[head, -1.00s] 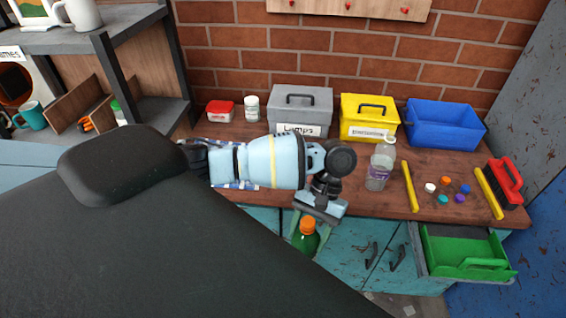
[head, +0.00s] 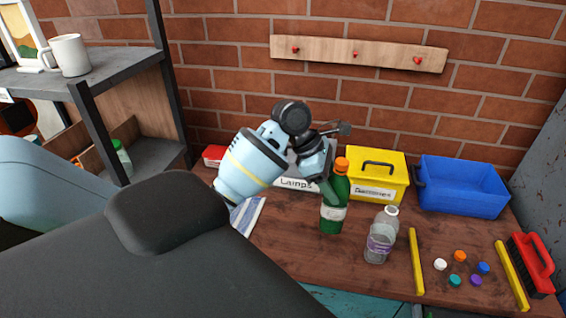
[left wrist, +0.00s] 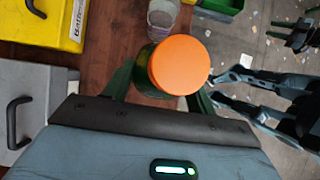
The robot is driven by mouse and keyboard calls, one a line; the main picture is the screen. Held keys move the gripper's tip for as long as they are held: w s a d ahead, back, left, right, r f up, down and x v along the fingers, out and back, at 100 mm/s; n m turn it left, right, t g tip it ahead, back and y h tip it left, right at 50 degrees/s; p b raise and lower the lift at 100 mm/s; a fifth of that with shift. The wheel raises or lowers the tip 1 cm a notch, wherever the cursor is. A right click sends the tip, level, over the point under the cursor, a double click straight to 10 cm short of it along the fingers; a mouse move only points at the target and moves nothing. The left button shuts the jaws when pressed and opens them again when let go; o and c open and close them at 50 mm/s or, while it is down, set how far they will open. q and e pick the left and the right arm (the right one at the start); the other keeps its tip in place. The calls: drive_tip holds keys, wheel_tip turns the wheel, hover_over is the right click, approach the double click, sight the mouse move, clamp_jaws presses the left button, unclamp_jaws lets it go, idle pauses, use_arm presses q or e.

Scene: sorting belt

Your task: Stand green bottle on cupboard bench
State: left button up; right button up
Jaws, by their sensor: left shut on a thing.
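The green bottle (head: 334,212), with an orange cap and pale label, is upright in the head view. Its orange cap also fills the middle of the left wrist view (left wrist: 180,65). My left gripper (head: 328,182) is shut on its upper part. The bottle is over the wooden top of the cupboard bench (head: 285,235), left of a clear bottle; I cannot tell whether its base touches the wood. Blue-grey and dark mechanical parts show at the right of the left wrist view, but I cannot make out the state of my right gripper there.
The clear bottle (head: 381,236) stands close on the right. Behind are the yellow box (head: 397,180), the mostly hidden grey box (head: 290,184) and the blue bin (head: 462,187). A yellow stick (head: 416,262), several coloured caps and a red brush (head: 535,265) lie further right.

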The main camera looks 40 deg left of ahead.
sight(327, 211)
use_arm(q)
drive_tip(key=shift+a+r, duration=0.15)
drive_tip(key=shift+a, duration=0.05)
drive_tip(key=shift+f, duration=5.15)
drive_tip(key=o, duration=1.5)
drive_tip(key=shift+f, duration=0.1)
drive_tip(key=shift+r, duration=0.3)
drive_tip(key=v, duration=1.2)
drive_tip(key=shift+d, duration=0.1)
